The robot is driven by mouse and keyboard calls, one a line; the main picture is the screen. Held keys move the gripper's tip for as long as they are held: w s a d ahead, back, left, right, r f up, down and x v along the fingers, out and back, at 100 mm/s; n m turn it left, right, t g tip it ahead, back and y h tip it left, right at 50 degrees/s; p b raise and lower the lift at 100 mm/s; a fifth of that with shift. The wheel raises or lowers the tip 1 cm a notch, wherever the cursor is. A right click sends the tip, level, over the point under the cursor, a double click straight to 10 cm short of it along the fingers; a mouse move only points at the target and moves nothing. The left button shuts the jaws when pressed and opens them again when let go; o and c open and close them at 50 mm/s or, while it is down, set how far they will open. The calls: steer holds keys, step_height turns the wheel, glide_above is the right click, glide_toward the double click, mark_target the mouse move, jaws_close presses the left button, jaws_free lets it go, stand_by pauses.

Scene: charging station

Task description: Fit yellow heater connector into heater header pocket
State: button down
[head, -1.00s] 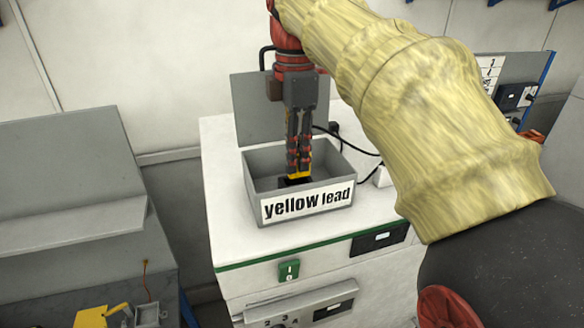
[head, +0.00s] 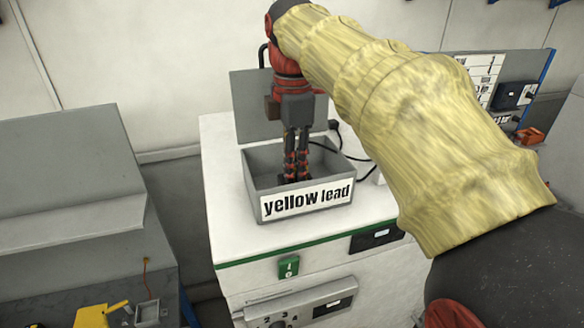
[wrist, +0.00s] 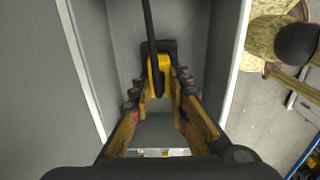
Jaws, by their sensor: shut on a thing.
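My gripper (head: 297,176) points straight down into a grey bin (head: 336,166) labelled "yellow lead". In the wrist view my gripper (wrist: 160,96) has its fingertips on either side of the yellow connector (wrist: 155,68), shut on it low inside the bin. The connector has a black part around its far end, and a black cable runs up from it in the wrist view. In the head view the bin's front wall and my fingers hide the connector. I cannot pick out the heater header pocket for certain; a small grey open square (head: 148,313) shows at the lower left.
The bin stands on a white cabinet (head: 225,200) with a green-edged top. A grey panel (head: 255,100) rises behind it, and a black cable (head: 357,150) lies to its right. A grey workstation (head: 70,180) with a yellow part (head: 92,317) stands at the left, across a gap.

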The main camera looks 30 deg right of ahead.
steer(key=shift+s+f, duration=0.1)
steer(key=shift+f, duration=0.7)
steer(key=c, duration=1.9)
jaws_free()
steer(key=shift+s, duration=0.1)
steer(key=shift+o, duration=1.1)
steer(key=shift+f, duration=0.1)
steer(key=shift+r, duration=0.3)
steer(key=shift+w+r+p, duration=0.2)
steer(key=shift+r+p, duration=0.15)
steer(key=shift+r, duration=0.15)
step_height(320, 180, up, 12)
steer(key=shift+r, duration=0.2)
